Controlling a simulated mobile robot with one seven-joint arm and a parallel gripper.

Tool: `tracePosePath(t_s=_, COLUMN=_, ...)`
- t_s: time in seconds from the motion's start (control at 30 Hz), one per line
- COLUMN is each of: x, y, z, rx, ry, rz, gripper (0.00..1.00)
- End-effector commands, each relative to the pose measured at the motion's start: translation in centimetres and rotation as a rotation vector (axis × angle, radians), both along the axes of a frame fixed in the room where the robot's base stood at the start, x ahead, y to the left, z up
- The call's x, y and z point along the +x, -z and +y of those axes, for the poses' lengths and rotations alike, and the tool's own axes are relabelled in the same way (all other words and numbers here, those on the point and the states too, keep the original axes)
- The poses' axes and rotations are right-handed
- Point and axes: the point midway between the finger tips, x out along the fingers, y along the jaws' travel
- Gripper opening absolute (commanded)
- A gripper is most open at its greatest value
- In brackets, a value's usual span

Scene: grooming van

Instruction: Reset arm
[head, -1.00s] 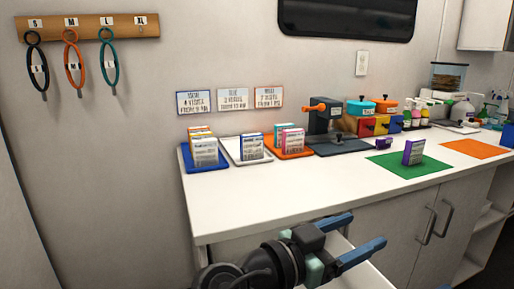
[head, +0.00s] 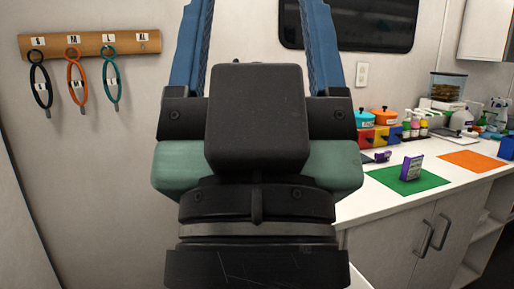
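My gripper (head: 258,22) is raised large in front of the head camera, in the middle of the picture. Its two blue fingers point up and stand wide apart, with only bare wall showing between them. The fingertips run past the top edge of the picture. The black and green gripper body hides the left part of the counter, where the trays stood.
The counter (head: 365,207) has a green mat (head: 432,183) with a purple box (head: 411,168) standing on it, and an orange mat (head: 478,161). Several bottles and containers stand behind. Looped straps hang from a wooden rack (head: 90,45) at left.

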Motion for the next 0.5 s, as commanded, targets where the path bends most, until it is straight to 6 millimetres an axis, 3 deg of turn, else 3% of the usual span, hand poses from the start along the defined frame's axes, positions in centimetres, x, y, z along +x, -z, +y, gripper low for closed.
tracePosePath(t_s=0.03, x=0.0, y=-3.3, z=0.0, rx=0.001, ry=-0.001, rz=0.001, gripper=0.71)
tracePosePath(t_s=0.5, x=0.2, y=-17.3, z=0.0, rx=0.002, ry=-0.002, rz=0.005, gripper=0.71)
